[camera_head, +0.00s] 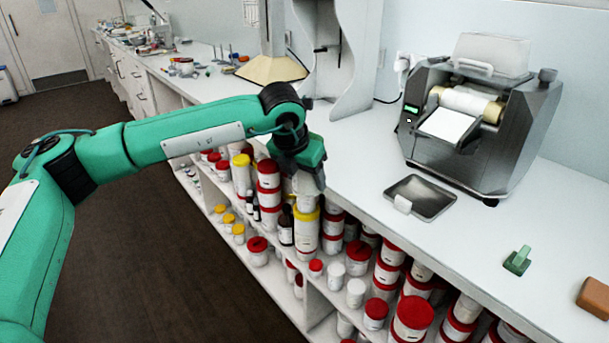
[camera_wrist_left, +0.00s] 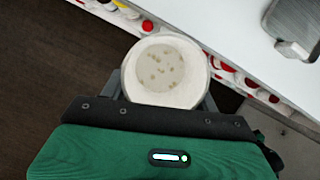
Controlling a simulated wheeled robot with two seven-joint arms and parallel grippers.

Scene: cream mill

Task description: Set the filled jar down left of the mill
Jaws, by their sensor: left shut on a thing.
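The mill (camera_head: 490,125), a grey metal machine with pale rollers, stands on the white counter at the right of the head view. My left gripper (camera_head: 307,182) is shut on the filled jar (camera_head: 305,188), in front of the counter's front edge and left of the mill. In the left wrist view the jar (camera_wrist_left: 163,70) is open at the top, white, with pale contents and greenish specks. It sits between the fingers of the gripper (camera_wrist_left: 163,98) and looks upright. Its lower part is hard to tell from the shelf jars behind. My right gripper is not in view.
A metal tray (camera_head: 432,190) lies in front of the mill. A green tool (camera_head: 518,260) and a brown block (camera_head: 595,297) lie nearer on the counter. Shelves below hold several lidded jars (camera_head: 413,315). The counter (camera_head: 365,150) left of the mill is clear up to a white stand (camera_head: 345,70).

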